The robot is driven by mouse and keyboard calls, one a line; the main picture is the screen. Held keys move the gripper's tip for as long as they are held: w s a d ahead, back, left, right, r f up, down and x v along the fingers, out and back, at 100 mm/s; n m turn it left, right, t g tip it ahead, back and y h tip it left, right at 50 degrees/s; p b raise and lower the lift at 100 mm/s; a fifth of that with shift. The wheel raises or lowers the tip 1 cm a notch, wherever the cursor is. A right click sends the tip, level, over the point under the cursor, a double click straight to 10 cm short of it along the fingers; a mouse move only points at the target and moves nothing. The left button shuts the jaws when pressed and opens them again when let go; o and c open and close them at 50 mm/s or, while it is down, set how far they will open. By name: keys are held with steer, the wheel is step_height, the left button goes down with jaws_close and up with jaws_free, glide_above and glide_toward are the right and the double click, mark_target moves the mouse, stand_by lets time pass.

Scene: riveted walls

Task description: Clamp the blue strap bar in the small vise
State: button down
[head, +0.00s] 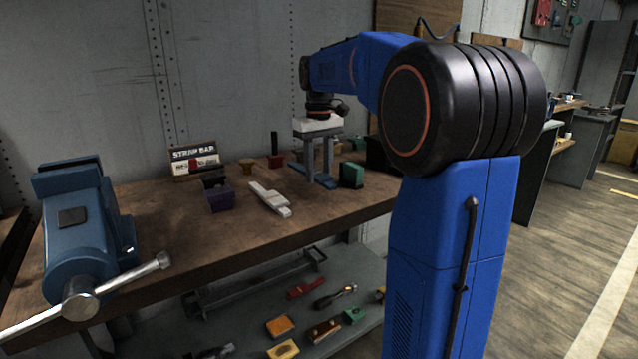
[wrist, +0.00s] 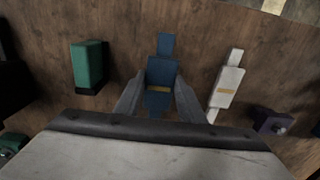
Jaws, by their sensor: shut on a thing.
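The blue strap bar (wrist: 163,70) lies between the fingers of my gripper (wrist: 160,97) in the wrist view. My gripper (head: 319,176) is shut on its wide middle part, and a narrower end sticks out beyond the fingers. In the head view the blue bar (head: 325,182) is low at the bench top, partly hidden by the fingers; I cannot tell whether it touches the wood. A large blue vise (head: 78,225) with a pale handle stands at the near left of the bench, well apart from my gripper.
A white bar (head: 270,198) lies left of my gripper; it is on the right in the wrist view (wrist: 228,87). A green block (head: 351,175) is close on the other side. A strap bar sign (head: 194,160) stands behind.

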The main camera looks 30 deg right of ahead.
mark_target(319, 174)
steer(key=shift+f, duration=1.75)
steer(key=shift+f, duration=0.15)
steer(key=c, duration=1.2)
jaws_free()
steer(key=shift+f, duration=0.1)
steer(key=r, duration=1.7)
steer(key=shift+w+a+r, duration=0.1)
steer(key=shift+w+r, duration=0.1)
steer(key=shift+w, duration=0.15)
